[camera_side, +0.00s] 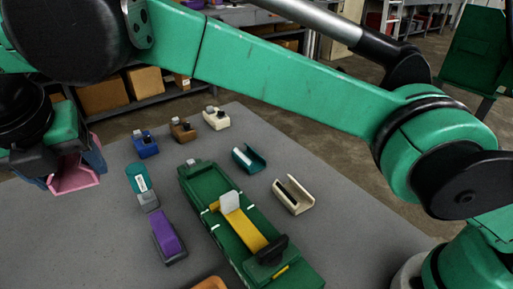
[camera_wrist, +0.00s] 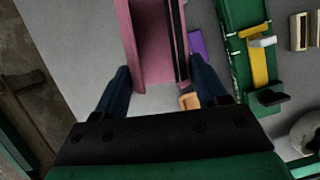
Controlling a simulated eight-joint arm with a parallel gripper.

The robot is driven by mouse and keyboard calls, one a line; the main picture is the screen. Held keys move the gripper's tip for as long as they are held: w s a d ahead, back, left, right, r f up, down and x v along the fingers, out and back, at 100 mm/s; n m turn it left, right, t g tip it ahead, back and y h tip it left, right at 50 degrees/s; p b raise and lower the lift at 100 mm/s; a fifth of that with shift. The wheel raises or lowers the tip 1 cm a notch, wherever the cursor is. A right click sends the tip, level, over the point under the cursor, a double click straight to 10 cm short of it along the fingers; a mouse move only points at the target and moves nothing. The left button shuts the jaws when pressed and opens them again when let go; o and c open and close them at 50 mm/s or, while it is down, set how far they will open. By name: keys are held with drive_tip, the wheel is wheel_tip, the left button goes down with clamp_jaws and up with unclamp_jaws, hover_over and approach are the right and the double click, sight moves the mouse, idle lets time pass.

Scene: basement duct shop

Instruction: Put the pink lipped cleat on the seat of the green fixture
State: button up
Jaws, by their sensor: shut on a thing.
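The pink lipped cleat (camera_wrist: 150,45) is a channel-shaped piece with raised long edges. My gripper (camera_wrist: 160,78) is shut on it, with one blue finger on each side. In the side view, the pink cleat (camera_side: 75,178) hangs at the far left, above the table and apart from it. The green fixture (camera_side: 200,188) lies mid-table, right of my gripper. A yellow strip (camera_side: 246,231) runs along its middle, with a pale upright piece at one end and a dark block at the near end. No part is seen lying on the strip. The fixture (camera_wrist: 237,62) also shows in the wrist view.
A purple piece (camera_side: 167,235) and a teal piece (camera_side: 138,178) lie left of the fixture. A dark green channel (camera_side: 248,158) and a cream channel (camera_side: 293,194) lie right of it. Blue (camera_side: 145,144), brown and white pieces stand behind. An orange piece (camera_side: 210,284) is at the front.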

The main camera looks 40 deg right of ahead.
sight(121, 274)
drive_tip(key=shift+s+a+n+y, duration=0.4)
drive_tip(key=shift+s+a+n, duration=0.25)
drive_tip(key=shift+a+n, duration=0.35)
drive_tip(key=shift+a+f, duration=0.15)
drive_tip(key=shift+f, duration=0.15)
wheel_tip(121, 274, down, 19)
drive_tip(key=shift+f, duration=0.1)
drive_tip(key=shift+f, duration=0.1)
drive_tip(key=o, duration=1.3)
drive_tip(key=shift+c, duration=0.2)
